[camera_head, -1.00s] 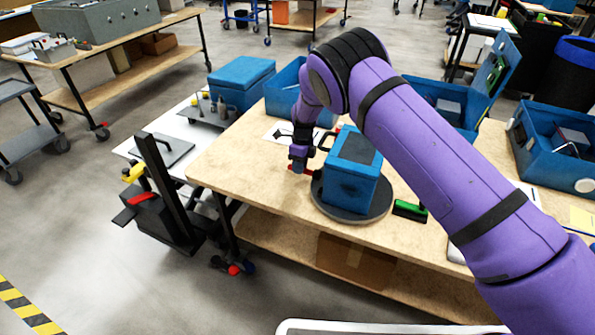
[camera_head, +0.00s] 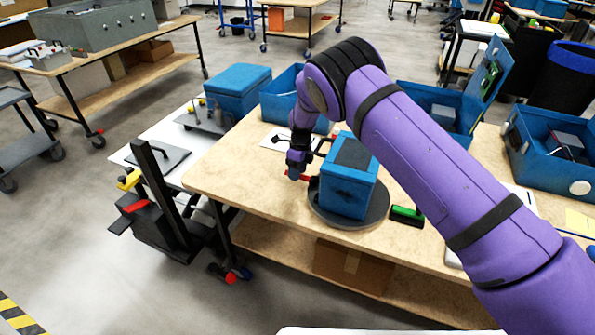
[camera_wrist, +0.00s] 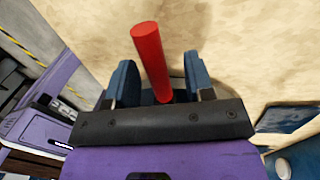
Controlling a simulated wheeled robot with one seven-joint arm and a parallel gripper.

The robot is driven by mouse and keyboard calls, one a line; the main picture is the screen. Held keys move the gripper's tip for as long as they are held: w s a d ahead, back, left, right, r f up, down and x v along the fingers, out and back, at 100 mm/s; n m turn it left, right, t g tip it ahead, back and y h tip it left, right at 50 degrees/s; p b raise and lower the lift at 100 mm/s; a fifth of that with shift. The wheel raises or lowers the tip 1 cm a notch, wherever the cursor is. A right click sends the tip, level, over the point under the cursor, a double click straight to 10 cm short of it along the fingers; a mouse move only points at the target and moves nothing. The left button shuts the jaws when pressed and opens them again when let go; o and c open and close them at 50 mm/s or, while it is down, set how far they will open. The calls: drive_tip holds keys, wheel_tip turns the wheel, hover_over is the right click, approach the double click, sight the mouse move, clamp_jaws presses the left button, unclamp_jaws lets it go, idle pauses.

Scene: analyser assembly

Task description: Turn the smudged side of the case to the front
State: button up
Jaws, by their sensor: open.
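The blue case (camera_head: 345,194) stands upright on a round dark turntable (camera_head: 331,218) on the wooden table. Its top has a dark panel, and dark marks show on its blue sides; I cannot tell which side is the smudged one. A red handle (camera_head: 307,177) sticks out at the turntable's left side. My gripper (camera_head: 294,173) points down at this handle, left of the case. In the wrist view the red handle (camera_wrist: 151,60) stands between the two blue fingers of my open gripper (camera_wrist: 158,85), with gaps on both sides.
A green brush (camera_head: 407,214) lies just right of the turntable. Open blue cases (camera_head: 545,158) stand at the back and right of the table. A black stand (camera_head: 165,215) is beside the table's left end. The table's front left (camera_head: 240,180) is bare.

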wheel_tip(320, 180, up, 10)
drive_tip(key=w, duration=0.2)
drive_tip(key=shift+d+r, duration=0.25)
drive_tip(key=shift+d, duration=0.15)
